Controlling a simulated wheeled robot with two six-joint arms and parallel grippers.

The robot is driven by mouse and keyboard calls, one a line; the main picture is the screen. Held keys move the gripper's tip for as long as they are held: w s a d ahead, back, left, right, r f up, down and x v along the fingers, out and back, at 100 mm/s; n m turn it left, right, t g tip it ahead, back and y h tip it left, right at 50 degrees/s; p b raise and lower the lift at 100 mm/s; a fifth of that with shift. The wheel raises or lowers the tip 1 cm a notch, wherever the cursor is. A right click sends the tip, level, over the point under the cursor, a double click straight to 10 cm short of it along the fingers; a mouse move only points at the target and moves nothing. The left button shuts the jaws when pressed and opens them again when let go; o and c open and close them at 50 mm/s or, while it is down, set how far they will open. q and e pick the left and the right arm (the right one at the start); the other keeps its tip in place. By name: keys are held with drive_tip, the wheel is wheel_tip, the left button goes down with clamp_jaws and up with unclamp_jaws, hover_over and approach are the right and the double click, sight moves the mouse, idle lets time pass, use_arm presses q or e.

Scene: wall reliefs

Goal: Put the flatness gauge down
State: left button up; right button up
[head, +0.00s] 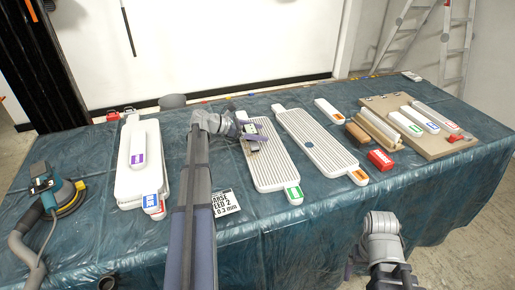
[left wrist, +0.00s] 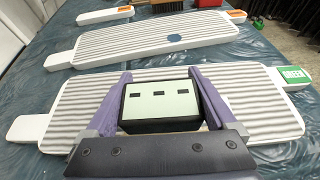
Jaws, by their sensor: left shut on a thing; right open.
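The flatness gauge is a dark box with a pale green face and three dark slots; it shows in the left wrist view (left wrist: 161,100) and, small, in the head view (head: 253,145). My left gripper (head: 247,134) is shut on it, with a purple finger on each side. The gauge is over the ribbed white panel with the green label (head: 270,172); I cannot tell whether it touches the ribs. My right gripper (head: 382,240) is open and empty, in front of the table's near edge.
A second ribbed panel (head: 320,145) with an orange label lies to the right. Further right are a brown-backed brush (head: 357,132), a red box (head: 380,160) and a tan board (head: 440,147). White boards (head: 128,185) and a sander (head: 62,192) lie left. Blue sheeting (head: 310,215) is clear in front.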

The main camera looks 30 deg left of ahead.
use_arm(q)
drive_tip(key=shift+f, duration=0.15)
wheel_tip(320, 180, down, 4)
drive_tip(key=b, duration=0.3)
drive_tip(key=shift+b, duration=0.4)
drive_tip(key=shift+r, duration=0.2)
drive_tip(key=shift+f, duration=0.15)
drive_tip(key=o, duration=1.4)
drive_tip(key=shift+c, duration=0.2)
